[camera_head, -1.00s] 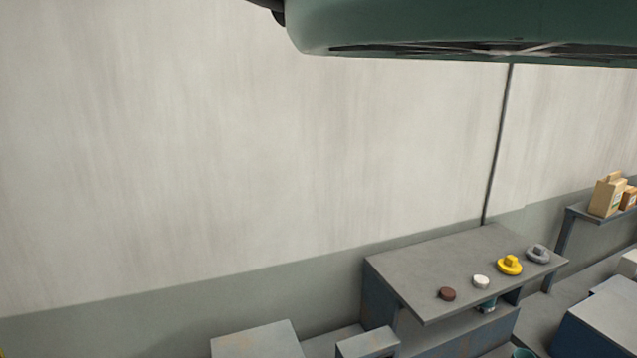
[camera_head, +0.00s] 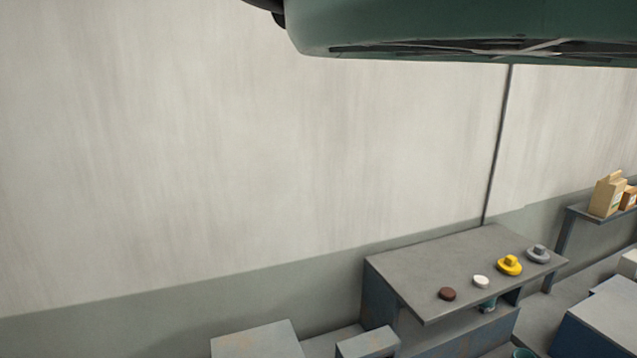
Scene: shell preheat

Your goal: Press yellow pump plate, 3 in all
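The yellow pump plate (camera_head: 509,266) is a round yellow disc with a raised knob. It sits on the right part of a grey table (camera_head: 425,270), near the front edge. A grey plate of similar shape (camera_head: 538,254) is just to its right. A white round button (camera_head: 481,282) and a brown round button (camera_head: 447,294) are to its left on the same table top. Nothing touches the yellow plate. My gripper is not visible in this view.
A large dark green body (camera_head: 460,30) hangs across the top right. Grey blocks (camera_head: 258,340) stand at the bottom left of the table. A shelf (camera_head: 600,216) with tan cartons (camera_head: 606,196) is at the right. A pale wall is behind.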

